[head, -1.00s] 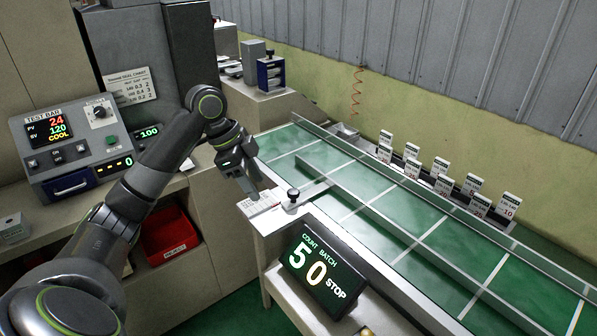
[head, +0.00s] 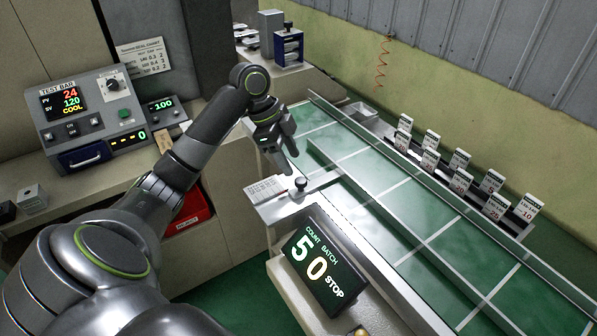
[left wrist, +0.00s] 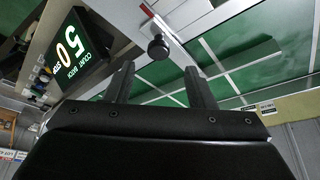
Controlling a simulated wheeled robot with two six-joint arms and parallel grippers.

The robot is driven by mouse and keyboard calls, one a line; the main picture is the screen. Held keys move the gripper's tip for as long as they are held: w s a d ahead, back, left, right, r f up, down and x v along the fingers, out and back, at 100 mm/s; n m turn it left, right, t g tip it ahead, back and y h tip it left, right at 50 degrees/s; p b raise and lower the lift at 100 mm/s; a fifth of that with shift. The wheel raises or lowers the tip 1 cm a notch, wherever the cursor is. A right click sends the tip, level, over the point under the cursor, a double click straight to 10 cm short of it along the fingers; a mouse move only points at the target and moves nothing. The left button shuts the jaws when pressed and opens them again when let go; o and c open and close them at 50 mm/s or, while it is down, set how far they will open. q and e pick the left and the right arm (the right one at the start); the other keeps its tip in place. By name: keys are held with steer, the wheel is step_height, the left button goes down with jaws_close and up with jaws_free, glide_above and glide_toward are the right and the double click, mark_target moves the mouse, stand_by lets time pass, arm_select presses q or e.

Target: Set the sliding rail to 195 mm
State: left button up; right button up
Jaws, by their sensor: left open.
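The sliding rail (head: 400,232) is a long pale strip running along the green table. My left gripper (head: 290,160) is above and just behind the knob, pointing down, open and empty. In the left wrist view the two fingers (left wrist: 159,68) are spread, with the knob (left wrist: 158,47) showing between and beyond their tips, apart from them. My right gripper is not in view.
A count display (head: 318,266) reading 50 and STOP stands in front of the plate. A control box (head: 95,125) and a red bin (head: 192,212) are at left. The green table top is clear.

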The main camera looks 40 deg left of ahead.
mark_target(300, 180)
arm_select(q)
steer(key=x, duration=0.6)
steer(key=shift+s+d, duration=0.1)
steer(key=shift+c, duration=0.3)
steer(key=shift+p, duration=0.3)
jaws_close()
